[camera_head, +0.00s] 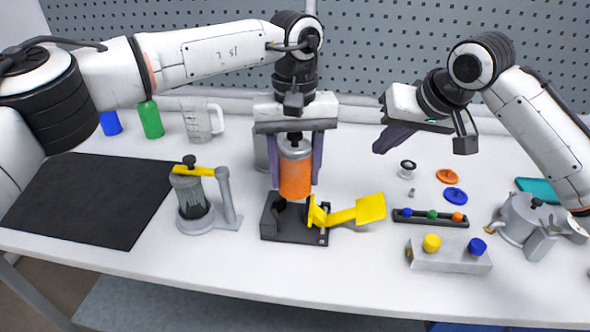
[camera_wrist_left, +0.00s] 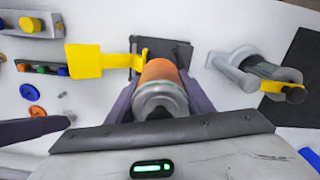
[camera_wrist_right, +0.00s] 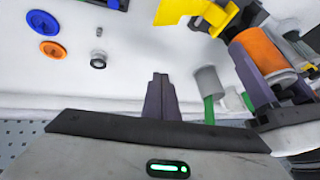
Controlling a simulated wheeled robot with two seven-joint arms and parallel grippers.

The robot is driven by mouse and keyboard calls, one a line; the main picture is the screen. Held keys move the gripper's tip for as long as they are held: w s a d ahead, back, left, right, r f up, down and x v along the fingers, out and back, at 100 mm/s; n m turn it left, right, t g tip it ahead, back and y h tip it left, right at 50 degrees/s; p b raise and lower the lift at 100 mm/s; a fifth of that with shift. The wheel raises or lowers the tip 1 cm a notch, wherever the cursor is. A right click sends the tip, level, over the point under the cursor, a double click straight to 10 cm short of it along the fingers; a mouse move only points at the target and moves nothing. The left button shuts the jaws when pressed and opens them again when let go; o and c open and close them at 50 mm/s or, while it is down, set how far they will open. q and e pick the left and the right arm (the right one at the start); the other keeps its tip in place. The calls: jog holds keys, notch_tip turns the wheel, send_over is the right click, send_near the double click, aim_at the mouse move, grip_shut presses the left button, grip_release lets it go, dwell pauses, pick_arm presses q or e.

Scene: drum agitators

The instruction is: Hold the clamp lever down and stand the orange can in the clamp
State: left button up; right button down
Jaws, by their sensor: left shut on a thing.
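My left gripper (camera_head: 296,170) is shut on the orange can (camera_head: 294,178), which has a grey top and hangs upright. The can also shows between the fingers in the left wrist view (camera_wrist_left: 160,85). Its lower end is just above or behind the black clamp (camera_head: 283,228); I cannot tell the exact gap. The clamp's yellow lever (camera_head: 368,208) sticks out to the right, its broad paddle tilted up and nothing touching it. My right gripper (camera_head: 390,140) is shut and empty, in the air behind and above the lever; its fingers are together in the right wrist view (camera_wrist_right: 160,97).
A press with a yellow handle (camera_head: 195,172) stands left of the clamp, beside a black mat (camera_head: 85,200). A grey block with knobs (camera_head: 450,257), a tray of coloured balls (camera_head: 430,217) and a metal pot (camera_head: 522,218) lie right. A grey cylinder (camera_head: 261,150) stands behind the can.

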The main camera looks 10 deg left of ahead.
aim_at(372, 208)
jog(key=s+a+n+g+h, duration=0.1)
jog(key=s+n+g+h, duration=0.1)
jog(key=s+n+g, duration=0.3)
jog(key=shift+m+t, duration=0.6)
jog(key=shift+t, duration=0.2)
jog(key=shift+s+a+f, duration=0.1)
jog(key=shift+s+f, duration=0.2)
jog(key=shift+f, duration=0.75)
jog(key=shift+s+f, duration=0.25)
jog(key=shift+f, duration=0.75)
jog(key=shift+s+a+f, duration=0.1)
jog(key=shift+s+f, duration=0.2)
jog(key=shift+f, duration=0.75)
jog(key=shift+f, duration=2.45)
pick_arm(q)
jog(key=shift+f, duration=1)
